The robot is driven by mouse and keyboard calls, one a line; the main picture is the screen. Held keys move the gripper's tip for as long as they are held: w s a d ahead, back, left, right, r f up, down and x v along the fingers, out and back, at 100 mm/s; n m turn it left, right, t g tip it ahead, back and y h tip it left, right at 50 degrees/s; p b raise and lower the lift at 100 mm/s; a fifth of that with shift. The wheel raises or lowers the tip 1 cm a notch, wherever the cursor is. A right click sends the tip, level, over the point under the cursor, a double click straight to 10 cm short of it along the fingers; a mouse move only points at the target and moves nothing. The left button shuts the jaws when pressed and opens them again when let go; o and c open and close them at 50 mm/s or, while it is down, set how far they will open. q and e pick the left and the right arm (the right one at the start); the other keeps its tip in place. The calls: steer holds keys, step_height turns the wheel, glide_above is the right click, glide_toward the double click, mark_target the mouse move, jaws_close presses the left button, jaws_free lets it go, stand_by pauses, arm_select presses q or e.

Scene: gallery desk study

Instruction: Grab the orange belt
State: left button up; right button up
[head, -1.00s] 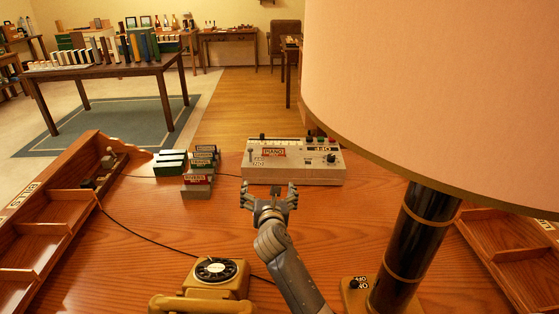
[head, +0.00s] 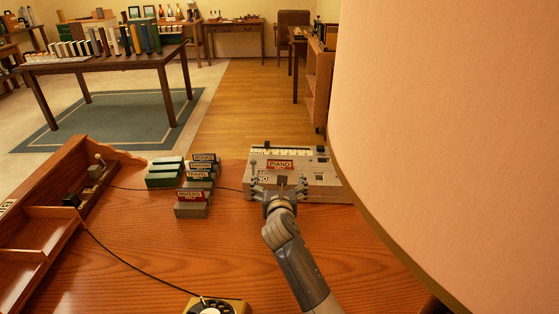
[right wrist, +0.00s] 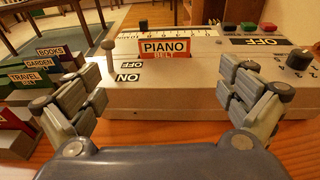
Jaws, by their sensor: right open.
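The belt marked PIANO (head: 280,164) has an orange-red label and stands in a slot of the grey machine (head: 320,186). In the right wrist view the label of this PIANO belt (right wrist: 165,48) reads PIANO BELT and sits straight ahead, between the fingers. My right gripper (head: 281,186) is open and empty at the machine's front edge, just short of the belt. In the right wrist view its fingers (right wrist: 163,82) are spread wide to either side, apart from the belt. My left gripper is not in view.
Several other belts stand left of the machine, including a TRAVEL belt (right wrist: 30,77) and a red-labelled one (head: 192,196). A large lampshade (head: 460,130) covers the right side.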

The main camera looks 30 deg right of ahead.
mark_target(280, 162)
steer(key=x, duration=0.5)
steer(key=shift+w+d+r+b, duration=0.1)
steer(key=shift+w+r+b, duration=0.1)
steer(key=shift+r+b, duration=0.1)
steer(key=shift+w+d+f, duration=0.1)
steer(key=shift+w, duration=0.1)
steer(key=shift+w+d, duration=0.3)
steer(key=shift+w, duration=0.05)
steer(key=x, duration=0.3)
steer(key=shift+d+b, duration=0.25)
steer(key=shift+b, duration=0.05)
steer(key=shift+w+d, duration=0.2)
steer(key=shift+w, duration=0.45)
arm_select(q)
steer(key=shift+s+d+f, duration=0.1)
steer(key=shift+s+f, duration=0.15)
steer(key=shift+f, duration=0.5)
arm_select(e)
steer(key=c, duration=1)
